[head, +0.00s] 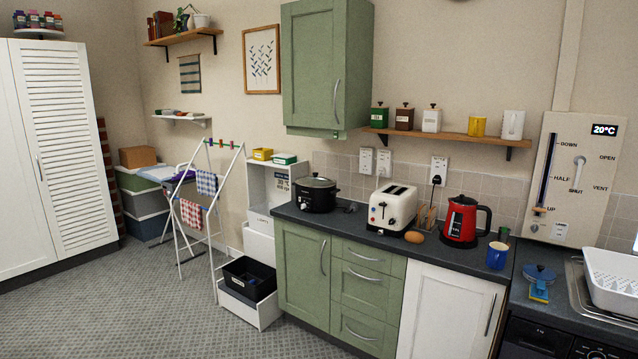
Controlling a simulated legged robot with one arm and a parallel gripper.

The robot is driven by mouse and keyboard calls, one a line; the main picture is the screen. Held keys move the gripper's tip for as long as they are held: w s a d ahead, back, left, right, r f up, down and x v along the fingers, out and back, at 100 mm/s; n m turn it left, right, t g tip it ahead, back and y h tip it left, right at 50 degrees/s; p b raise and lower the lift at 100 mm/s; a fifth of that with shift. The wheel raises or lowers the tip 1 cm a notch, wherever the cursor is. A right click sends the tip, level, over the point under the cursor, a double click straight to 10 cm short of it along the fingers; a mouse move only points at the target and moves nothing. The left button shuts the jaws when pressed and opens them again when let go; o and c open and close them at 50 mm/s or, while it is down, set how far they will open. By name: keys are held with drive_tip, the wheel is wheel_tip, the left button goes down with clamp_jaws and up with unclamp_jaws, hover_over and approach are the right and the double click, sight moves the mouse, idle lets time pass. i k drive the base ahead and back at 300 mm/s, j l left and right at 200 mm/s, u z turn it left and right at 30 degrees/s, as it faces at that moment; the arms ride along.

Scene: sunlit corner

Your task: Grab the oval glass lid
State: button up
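A black slow cooker (318,198) stands on the dark worktop at the left end, near the tiled wall. An oval lid (316,182) with a dark knob sits on top of it. The lid looks dark from here, and I cannot make out its glass clearly. My gripper is not in view.
A cream toaster (392,207), wooden egg-shaped item (414,237), red kettle (461,220) and blue mug (497,255) stand right of the cooker on the worktop (345,222). A green wall cupboard (325,65) hangs above. A drying rack (208,205) stands left; grey floor (130,310) is open in front.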

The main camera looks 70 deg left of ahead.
sight(314, 181)
drive_tip(key=u, duration=2.35)
drive_tip(key=i+j+u, duration=0.25)
drive_tip(key=i, duration=0.65)
drive_tip(key=i+u, duration=0.3)
drive_tip(key=i, duration=0.55)
drive_tip(key=i+z, duration=0.25)
drive_tip(key=i, duration=0.25)
drive_tip(key=i+j+z, duration=0.25)
drive_tip(key=i, duration=0.3)
drive_tip(key=i+j+z, duration=0.25)
drive_tip(key=i, duration=0.25)
drive_tip(key=i+j+z, duration=0.25)
drive_tip(key=i+j, duration=0.1)
drive_tip(key=i, duration=0.1)
